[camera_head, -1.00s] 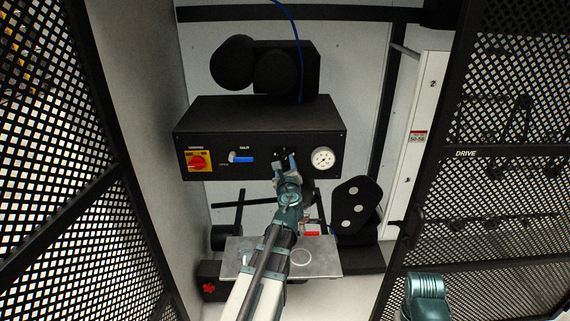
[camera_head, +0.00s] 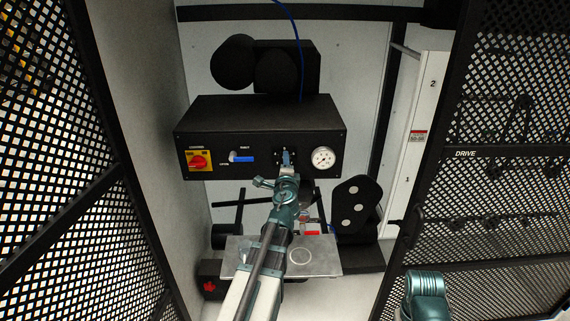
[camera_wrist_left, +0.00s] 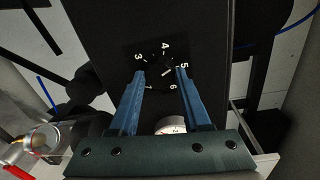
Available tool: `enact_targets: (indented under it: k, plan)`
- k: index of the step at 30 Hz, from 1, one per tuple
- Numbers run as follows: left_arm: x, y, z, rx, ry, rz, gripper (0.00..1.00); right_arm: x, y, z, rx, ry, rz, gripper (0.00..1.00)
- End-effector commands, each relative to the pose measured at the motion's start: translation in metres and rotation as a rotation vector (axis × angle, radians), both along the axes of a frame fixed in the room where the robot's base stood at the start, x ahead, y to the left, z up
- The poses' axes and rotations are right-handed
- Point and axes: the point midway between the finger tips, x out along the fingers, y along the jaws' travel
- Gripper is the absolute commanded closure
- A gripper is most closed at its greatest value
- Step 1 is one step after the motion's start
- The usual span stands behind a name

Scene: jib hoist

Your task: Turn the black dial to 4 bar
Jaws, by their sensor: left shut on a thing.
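The black dial (camera_wrist_left: 158,76) sits on the front of a black control box (camera_head: 225,115), among white numbers; 3, 4, 5 and 6 are readable in the left wrist view. A short white mark on it appears to point between 4 and 5, seemingly nearer 5. My left gripper (camera_wrist_left: 160,72) is shut on the dial, one blue finger on each side. In the head view the left gripper (camera_head: 287,157) hides most of the dial. A round white pressure gauge (camera_head: 322,157) is just right of it; its needle is too small to read. My right gripper is out of view.
A metal plate (camera_head: 318,262) lies below the box. Black mesh panels (camera_head: 510,190) flank both sides. A blue cable (camera_head: 298,50) hangs above.

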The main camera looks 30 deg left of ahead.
Motion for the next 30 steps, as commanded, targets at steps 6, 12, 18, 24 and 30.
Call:
enact_targets:
  k: [6, 12, 18, 24, 30]
  plan:
    - [-0.002, 0.0003, -0.001, -0.177, -0.107, 0.002, 1.0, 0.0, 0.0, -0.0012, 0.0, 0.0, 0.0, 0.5]
    - [-0.0024, 0.0007, -0.0012, -0.328, -0.201, 0.003, 1.0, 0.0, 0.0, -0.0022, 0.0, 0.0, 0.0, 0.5]
    - [-0.0026, 0.0007, -0.0013, -0.453, -0.277, 0.002, 1.0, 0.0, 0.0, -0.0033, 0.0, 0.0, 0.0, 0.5]
    - [-0.0029, 0.0009, -0.0014, -0.541, -0.332, 0.003, 1.0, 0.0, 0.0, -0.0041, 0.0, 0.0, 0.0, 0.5]
    - [-0.0031, 0.0009, -0.0014, -0.593, -0.363, 0.003, 1.0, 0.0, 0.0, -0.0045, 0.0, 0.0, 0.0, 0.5]
